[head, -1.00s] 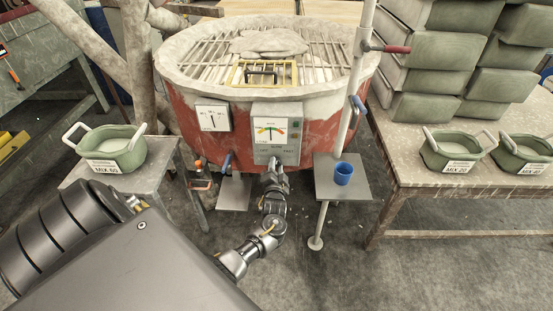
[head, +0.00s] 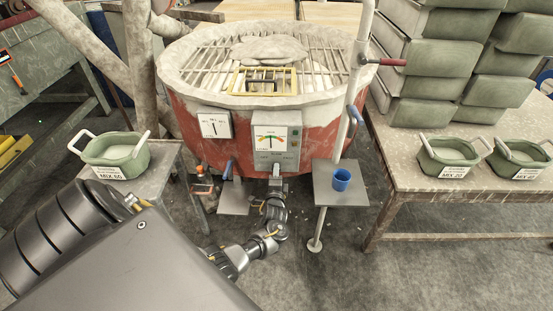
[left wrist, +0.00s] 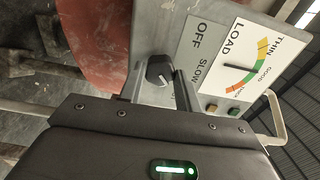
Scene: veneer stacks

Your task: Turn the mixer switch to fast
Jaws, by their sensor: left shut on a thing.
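The mixer (head: 320,133) is a red tub with a pale rim and a grille. Its grey control panel (head: 264,158) carries a coloured load dial (head: 271,138). The switch (left wrist: 160,70) is a dark round knob on the panel in the left wrist view, near the OFF and SLOW labels. My left gripper (head: 276,173) is at the lower part of the panel, shut on the switch. Its fingers (left wrist: 156,88) lie on either side of the knob. The knob is hidden behind the gripper in the head view. I cannot tell which label it points to. My right gripper is not in view.
A second white gauge (head: 215,125) is left of the panel. A blue cup (head: 341,179) stands on a small grey plate (head: 325,197) at right. Green tubs stand on the left table (head: 150,185) and right table (head: 400,200). A pipe (head: 357,80) rises right of the panel.

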